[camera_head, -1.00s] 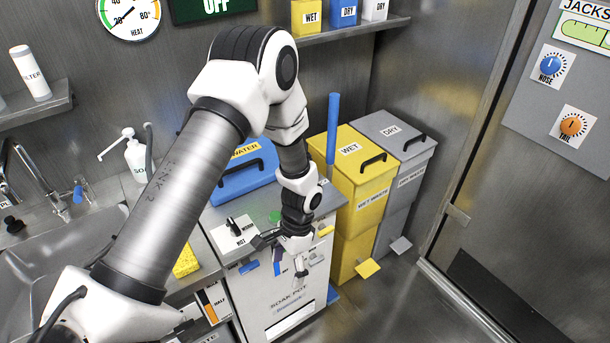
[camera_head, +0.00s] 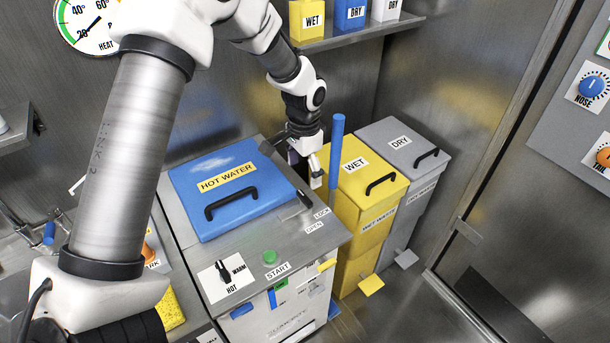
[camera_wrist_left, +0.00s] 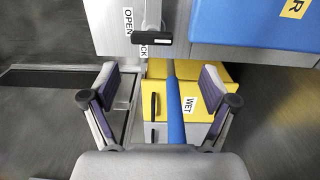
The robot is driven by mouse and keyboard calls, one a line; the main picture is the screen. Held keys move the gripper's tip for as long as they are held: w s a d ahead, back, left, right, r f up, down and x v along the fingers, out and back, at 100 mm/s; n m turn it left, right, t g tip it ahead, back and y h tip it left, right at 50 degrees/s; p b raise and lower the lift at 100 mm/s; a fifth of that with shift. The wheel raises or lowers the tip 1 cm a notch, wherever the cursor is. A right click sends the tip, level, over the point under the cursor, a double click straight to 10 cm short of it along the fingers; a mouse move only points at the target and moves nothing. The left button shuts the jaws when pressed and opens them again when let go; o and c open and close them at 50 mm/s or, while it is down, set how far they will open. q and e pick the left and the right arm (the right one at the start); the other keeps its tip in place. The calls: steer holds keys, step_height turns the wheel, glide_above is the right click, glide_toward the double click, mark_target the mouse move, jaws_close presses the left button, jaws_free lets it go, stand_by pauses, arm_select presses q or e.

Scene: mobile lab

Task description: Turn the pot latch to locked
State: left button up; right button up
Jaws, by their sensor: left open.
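The soak pot is a grey cabinet with a blue lid (camera_head: 222,185) marked HOT WATER, and the lid lies down flat. The pot latch (camera_head: 304,199) is a thin lever with a black grip at the lid's right side, near the LOCK and OPEN labels. In the left wrist view the latch (camera_wrist_left: 152,38) is at the top centre, its grip partly covering the LOCK label. My left gripper (camera_head: 303,168) is behind the latch, near the lid's far right corner; its fingertips are partly hidden.
A blue post (camera_head: 336,150) stands close to my gripper's right. A yellow WET bin (camera_head: 370,215) and a grey DRY bin (camera_head: 415,180) stand beyond it. A green START button (camera_head: 270,257) and a HOT/WARM knob (camera_head: 223,270) are on the pot's front top. A shelf (camera_head: 360,32) hangs above.

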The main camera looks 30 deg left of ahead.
mark_target(304, 196)
arm_select(q)
steer(key=s+f, duration=0.1)
steer(key=s+d+f, duration=0.1)
steer(key=f, duration=0.1)
steer(key=shift+d+p, duration=0.15)
steer(key=shift+p, duration=0.25)
steer(key=f, duration=0.2)
steer(key=w+f, duration=0.1)
steer(key=f, duration=0.1)
steer(key=shift+a, duration=0.35)
steer(key=shift+s+d+r, duration=0.1)
steer(key=shift+s+r, duration=0.1)
steer(key=shift+c, duration=1.4)
jaws_close()
